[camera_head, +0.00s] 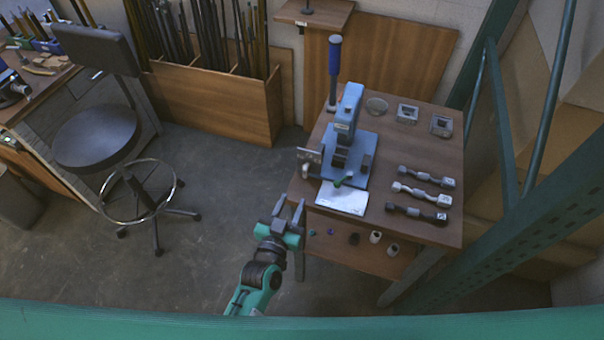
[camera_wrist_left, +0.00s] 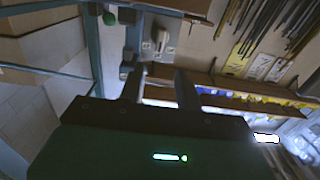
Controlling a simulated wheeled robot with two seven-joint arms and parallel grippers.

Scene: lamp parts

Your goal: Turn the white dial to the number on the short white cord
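My left gripper (camera_head: 289,206) is open and empty, in front of the wooden table's left front corner and apart from it. Its two spread fingers also show in the left wrist view (camera_wrist_left: 161,78), with nothing between them. A blue press (camera_head: 345,120) stands on the table. Low on its left side are a grey plate and a small pale round part (camera_head: 306,171); I cannot tell whether this is the white dial. Three short cords lie at the right; the middle one is the white cord (camera_head: 422,195). Its number is too small to read. My right gripper is not in view.
A white sheet (camera_head: 341,199) with a small green item lies in front of the press. Small square metal parts (camera_head: 407,113) sit at the back. A lower shelf (camera_head: 345,262) holds several small items. Green posts (camera_head: 481,125) stand at the right; a stool (camera_head: 97,138) stands left.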

